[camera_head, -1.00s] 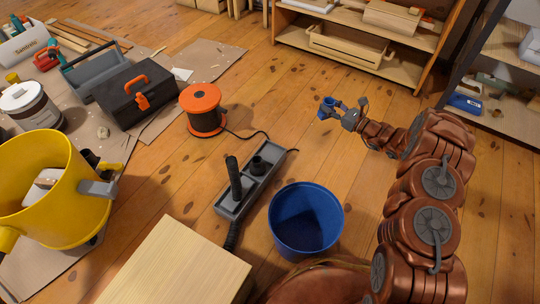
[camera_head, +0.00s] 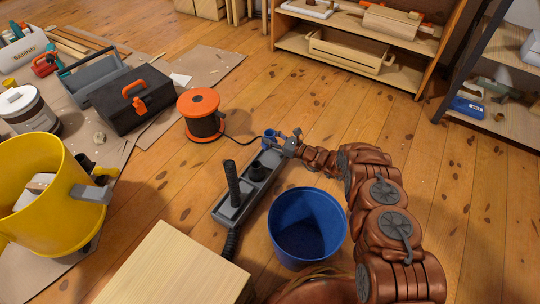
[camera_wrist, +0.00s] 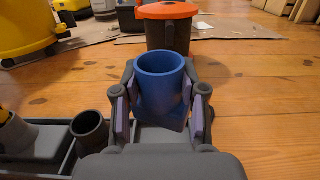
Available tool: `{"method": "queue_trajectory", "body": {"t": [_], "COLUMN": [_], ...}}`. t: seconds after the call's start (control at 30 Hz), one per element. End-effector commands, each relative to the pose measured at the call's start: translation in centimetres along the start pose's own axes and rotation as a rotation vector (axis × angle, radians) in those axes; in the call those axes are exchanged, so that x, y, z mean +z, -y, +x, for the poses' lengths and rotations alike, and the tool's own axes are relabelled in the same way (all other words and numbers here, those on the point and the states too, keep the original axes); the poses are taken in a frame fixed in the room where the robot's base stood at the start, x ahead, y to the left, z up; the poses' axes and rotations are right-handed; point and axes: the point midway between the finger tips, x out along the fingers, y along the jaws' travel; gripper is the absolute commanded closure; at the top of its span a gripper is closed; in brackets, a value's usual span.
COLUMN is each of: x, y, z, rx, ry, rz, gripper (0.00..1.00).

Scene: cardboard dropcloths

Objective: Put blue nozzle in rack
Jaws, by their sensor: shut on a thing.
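The blue nozzle (camera_wrist: 160,82) is between the two fingers of my gripper (camera_wrist: 158,105), which is shut on it. In the head view the nozzle (camera_head: 270,137) shows at the tip of my gripper (camera_head: 281,142), over or beside the far right end of the grey rack (camera_head: 225,210). The rack also shows in the wrist view (camera_wrist: 68,160), below and to the left of the nozzle. I cannot tell whether the nozzle touches the rack. A dark upright tube (camera_head: 232,183) and a short dark round piece (camera_head: 257,171) stand in the rack.
A blue bucket (camera_head: 307,228) stands right of the rack. An orange and black cable reel (camera_head: 201,115) is behind it, its cable running to the rack. A wooden box (camera_head: 175,270) is in front. A yellow bucket (camera_head: 45,210) stands left.

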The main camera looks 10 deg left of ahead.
Motion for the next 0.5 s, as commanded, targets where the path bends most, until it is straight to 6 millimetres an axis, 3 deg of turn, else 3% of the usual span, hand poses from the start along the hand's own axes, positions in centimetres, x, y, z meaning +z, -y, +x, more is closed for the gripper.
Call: {"method": "queue_trajectory", "body": {"t": [0.13,0.5], "x": [-3.2,-6.8], "y": [-0.1,-0.1], "z": [-0.2,-0.2], "rx": [-0.001,0.000], "ry": [-0.002,-0.001], "rz": [0.002,0.002], "gripper": [1.00,1.00]}}
